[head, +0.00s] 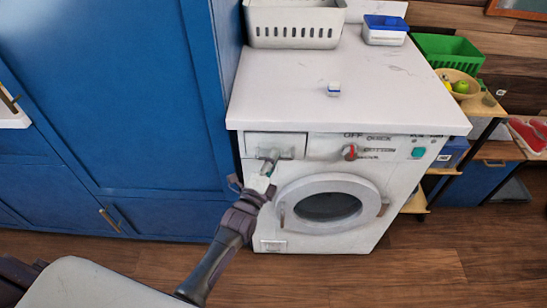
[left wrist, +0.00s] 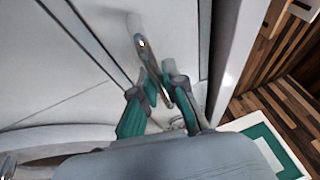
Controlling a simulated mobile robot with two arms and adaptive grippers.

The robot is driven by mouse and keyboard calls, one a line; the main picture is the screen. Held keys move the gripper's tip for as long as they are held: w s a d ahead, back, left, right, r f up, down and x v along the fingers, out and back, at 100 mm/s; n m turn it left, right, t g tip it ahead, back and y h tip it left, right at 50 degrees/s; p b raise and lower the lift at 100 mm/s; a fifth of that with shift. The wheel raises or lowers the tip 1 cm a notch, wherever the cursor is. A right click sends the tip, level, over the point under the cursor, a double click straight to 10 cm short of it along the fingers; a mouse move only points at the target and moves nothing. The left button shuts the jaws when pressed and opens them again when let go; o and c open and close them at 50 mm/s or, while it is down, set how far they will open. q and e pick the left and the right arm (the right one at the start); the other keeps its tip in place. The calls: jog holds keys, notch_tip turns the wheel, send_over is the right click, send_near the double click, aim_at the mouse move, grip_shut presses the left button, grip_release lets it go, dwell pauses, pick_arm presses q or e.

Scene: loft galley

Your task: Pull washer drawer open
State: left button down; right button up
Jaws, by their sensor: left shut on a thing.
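The white washer (head: 400,190) stands beside the blue cabinet. Its drawer (head: 290,142) is at the upper left of the front and looks flush with the panel. My left gripper (head: 268,168) reaches up from below to the drawer's handle. In the left wrist view the shiny metal drawer handle (left wrist: 140,43) runs down between the two green-and-grey fingers of my left gripper (left wrist: 160,82), which is shut on it. My right gripper is not in view.
The round washer door (head: 330,204) and a red knob (head: 349,152) are right of my left gripper. A small white-and-blue item (head: 333,89), a white basket (head: 294,24) and a blue-lidded box (head: 385,30) stand on top. Wooden floor (head: 430,270) in front is clear.

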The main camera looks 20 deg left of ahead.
pick_arm(q)
jog(key=s+d+p, duration=0.3)
jog(key=s+p, duration=0.1)
jog(key=s, duration=0.8)
jog(key=shift+s+d+p, duration=0.25)
jog(key=shift+d+p, duration=0.05)
jog(key=shift+p, duration=0.1)
jog(key=c, duration=1.2)
grip_release()
